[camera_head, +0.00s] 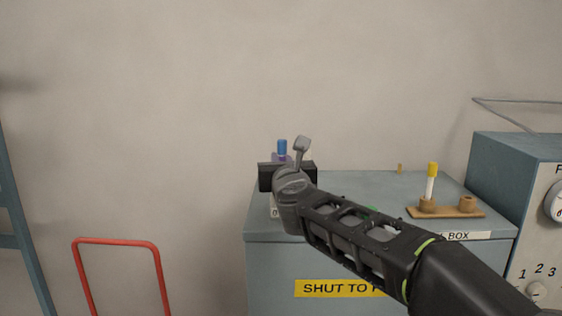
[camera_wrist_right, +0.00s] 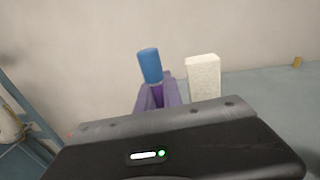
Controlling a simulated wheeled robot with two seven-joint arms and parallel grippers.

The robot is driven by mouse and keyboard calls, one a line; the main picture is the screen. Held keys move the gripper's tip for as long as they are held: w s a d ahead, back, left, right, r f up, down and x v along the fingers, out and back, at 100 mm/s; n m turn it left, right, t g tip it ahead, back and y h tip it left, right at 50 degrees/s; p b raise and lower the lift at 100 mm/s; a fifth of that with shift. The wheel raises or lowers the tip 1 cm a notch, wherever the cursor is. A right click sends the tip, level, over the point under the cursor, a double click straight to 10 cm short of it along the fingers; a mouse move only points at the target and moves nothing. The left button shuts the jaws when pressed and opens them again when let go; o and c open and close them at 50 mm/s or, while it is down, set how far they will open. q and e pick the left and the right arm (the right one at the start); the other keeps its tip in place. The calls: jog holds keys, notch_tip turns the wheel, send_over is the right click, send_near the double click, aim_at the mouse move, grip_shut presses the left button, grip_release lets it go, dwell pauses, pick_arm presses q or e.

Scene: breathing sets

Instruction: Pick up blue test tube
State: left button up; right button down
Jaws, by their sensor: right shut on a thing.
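The blue test tube (camera_head: 282,147) shows its blue cap above my right gripper (camera_head: 283,159) in the head view. In the right wrist view its blue cap (camera_wrist_right: 150,66) stands up, slightly tilted, with a little of the tube below it between the purple fingers of my right gripper (camera_wrist_right: 158,94). The gripper is shut on the tube. The lower part of the tube is hidden by the gripper body. My left gripper is in neither view.
A yellow-capped tube (camera_head: 431,180) stands in a wooden holder (camera_head: 455,212) on the grey-blue cabinet top (camera_head: 375,184). A white block (camera_wrist_right: 204,78) is right of the blue cap in the wrist view. A blue cabinet (camera_head: 505,175) stands right; a red rail (camera_head: 115,241) is left.

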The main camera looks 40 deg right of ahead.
notch_tip(320, 180, up, 10)
jog(key=p, duration=0.4)
jog(key=shift+f, duration=0.1)
dwell(0.5)
